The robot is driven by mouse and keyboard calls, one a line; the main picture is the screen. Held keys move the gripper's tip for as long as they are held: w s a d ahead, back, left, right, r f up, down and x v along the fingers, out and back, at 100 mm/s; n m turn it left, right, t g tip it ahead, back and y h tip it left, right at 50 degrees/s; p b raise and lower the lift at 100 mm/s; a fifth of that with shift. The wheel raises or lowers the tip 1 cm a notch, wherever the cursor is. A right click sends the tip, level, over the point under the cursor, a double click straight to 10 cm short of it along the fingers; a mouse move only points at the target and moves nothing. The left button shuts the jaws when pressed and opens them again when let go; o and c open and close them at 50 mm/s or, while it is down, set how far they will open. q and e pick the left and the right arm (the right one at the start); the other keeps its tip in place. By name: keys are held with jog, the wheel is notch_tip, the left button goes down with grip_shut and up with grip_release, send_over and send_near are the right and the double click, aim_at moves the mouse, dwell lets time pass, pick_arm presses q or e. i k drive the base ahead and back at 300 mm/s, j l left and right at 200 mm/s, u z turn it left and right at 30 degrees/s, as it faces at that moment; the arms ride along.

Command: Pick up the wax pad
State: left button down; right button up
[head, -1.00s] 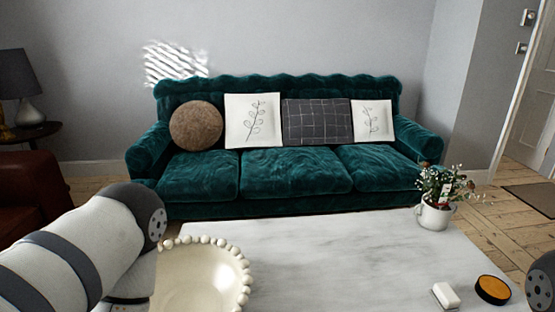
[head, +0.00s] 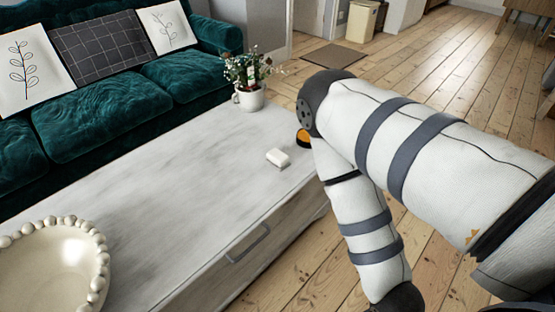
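A round orange pad with a black rim, which looks like the wax pad (head: 303,138), lies at the far right end of the pale table (head: 170,160) in the head view. My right arm's elbow covers most of it, leaving only its left part in sight. My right arm comes in from the right and bends down past the table's right end; its gripper is below the picture. My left arm and gripper are out of view.
A small white block (head: 278,157) lies left of the pad. A potted plant (head: 250,94) stands near the far corner, and a beaded bowl (head: 50,270) at the near left. A drawer handle (head: 250,243) is on the table's front. Floorboards (head: 440,75) are open to the right.

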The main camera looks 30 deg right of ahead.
aim_at(279, 161)
jog(key=z, duration=1.2)
